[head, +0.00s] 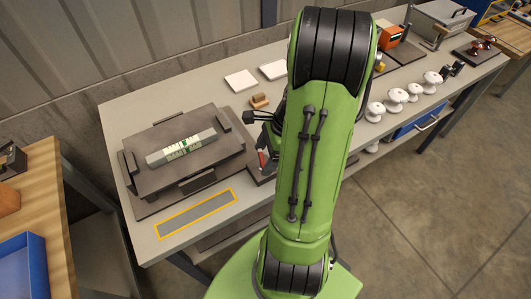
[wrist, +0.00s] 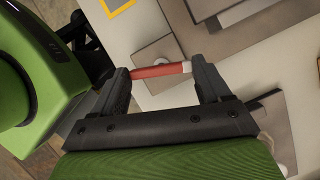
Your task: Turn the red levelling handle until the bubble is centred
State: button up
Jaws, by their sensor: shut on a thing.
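The red levelling handle (wrist: 158,71) lies between the two fingers of my gripper (wrist: 163,78) in the wrist view, one finger at each end. My gripper is shut on it. In the head view a bit of the red handle (head: 262,160) shows beside my arm, which hides most of my gripper. The level (head: 155,159), a grey bar with a green and white vial (head: 182,147), lies on the dark plate (head: 150,183) to the left. The picture is too small to tell where the bubble sits.
A yellow-framed grey strip (head: 196,213) lies at the bench's front. Two white tiles (head: 241,80) and a small brown block (head: 260,101) lie behind the plate. Several white insulators (head: 396,95) stand right of my arm. A wooden table (head: 40,180) with a blue tray (head: 22,268) is at left.

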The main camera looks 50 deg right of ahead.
jog(key=shift+n, duration=0.3)
jog(key=n+p, duration=0.1)
jog(key=n+g+p, duration=0.1)
jog(key=shift+w+d+r+n+y, duration=0.1)
jog(key=shift+r+n+y, duration=0.05)
jog(key=shift+n+y, duration=0.2)
jog(key=n, duration=0.1)
jog(key=n+g+p, duration=0.1)
jog(key=n, duration=0.1)
jog(key=n+g+p, duration=0.1)
jog(key=shift+w+n, duration=0.25)
jog(key=shift+n, duration=0.1)
jog(key=n, duration=0.2)
jog(key=n+g+p, duration=0.1)
jog(key=n, duration=0.1)
jog(key=shift+w+n+g, duration=0.2)
jog(key=shift+n+g, duration=0.1)
jog(key=shift+w+n+g+h, duration=0.1)
jog(key=shift+n+g+h, duration=0.25)
jog(key=shift+n, duration=0.65)
jog(key=shift+n+g+h, duration=0.25)
jog(key=shift+n+h, duration=0.05)
jog(key=shift+n, duration=0.7)
jog(key=o, duration=1)
